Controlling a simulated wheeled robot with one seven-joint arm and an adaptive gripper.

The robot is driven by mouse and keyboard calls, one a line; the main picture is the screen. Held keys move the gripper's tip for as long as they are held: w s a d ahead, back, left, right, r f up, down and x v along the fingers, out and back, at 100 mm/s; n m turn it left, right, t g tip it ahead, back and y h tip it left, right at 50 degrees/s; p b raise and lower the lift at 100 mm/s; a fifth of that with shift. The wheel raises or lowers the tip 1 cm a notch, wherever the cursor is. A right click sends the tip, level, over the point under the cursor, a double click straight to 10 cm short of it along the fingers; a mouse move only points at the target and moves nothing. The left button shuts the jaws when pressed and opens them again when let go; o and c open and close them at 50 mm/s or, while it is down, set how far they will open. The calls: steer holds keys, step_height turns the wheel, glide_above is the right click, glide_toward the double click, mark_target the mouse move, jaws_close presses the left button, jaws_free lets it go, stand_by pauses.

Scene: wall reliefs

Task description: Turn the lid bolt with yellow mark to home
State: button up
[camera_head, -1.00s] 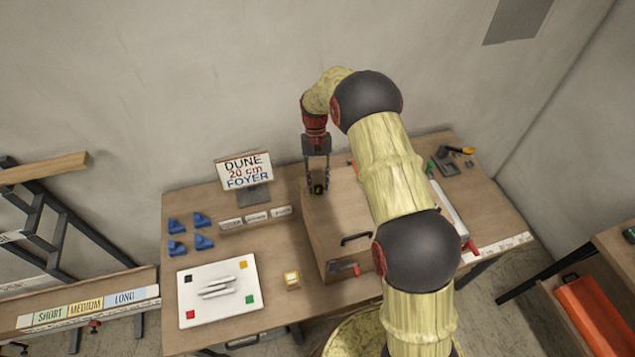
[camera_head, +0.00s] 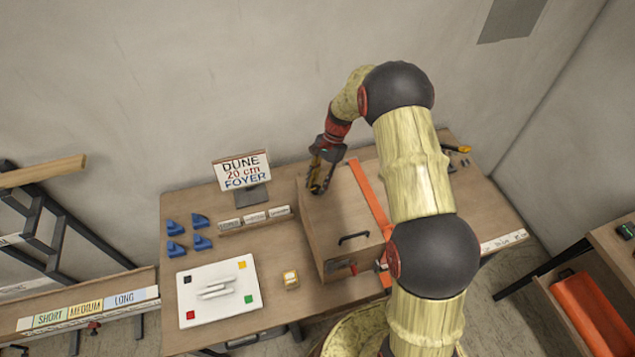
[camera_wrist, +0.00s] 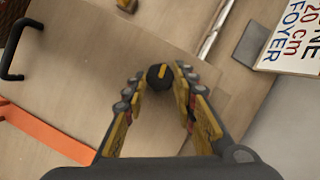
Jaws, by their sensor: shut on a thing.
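The lid bolt (camera_wrist: 153,84) is a round black knob with a short yellow mark on its top, set near a corner of the wooden box lid (camera_head: 335,222). In the wrist view the mark points up and slightly right. My gripper (camera_wrist: 160,78) is shut on the bolt, one finger on each side of it. In the head view my gripper (camera_head: 317,186) reaches down, tilted, to the back left corner of the lid, and its fingers hide most of the bolt there. No home mark can be made out.
The lid has a black handle (camera_head: 354,237) and an orange strap (camera_head: 371,197) across it. A sign (camera_head: 241,170) stands left of the box, with a labelled rack (camera_head: 255,220), blue blocks (camera_head: 175,248) and a white board (camera_head: 190,281).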

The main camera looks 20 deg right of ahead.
steer(key=shift+m, duration=0.6)
steer(key=shift+s, duration=0.1)
steer(key=o, duration=1.1)
steer(key=shift+o, duration=0.3)
steer(key=shift+r+t, duration=0.1)
steer(key=shift+t, duration=0.2)
steer(key=v, duration=1.1)
steer(key=shift+d+r, duration=0.3)
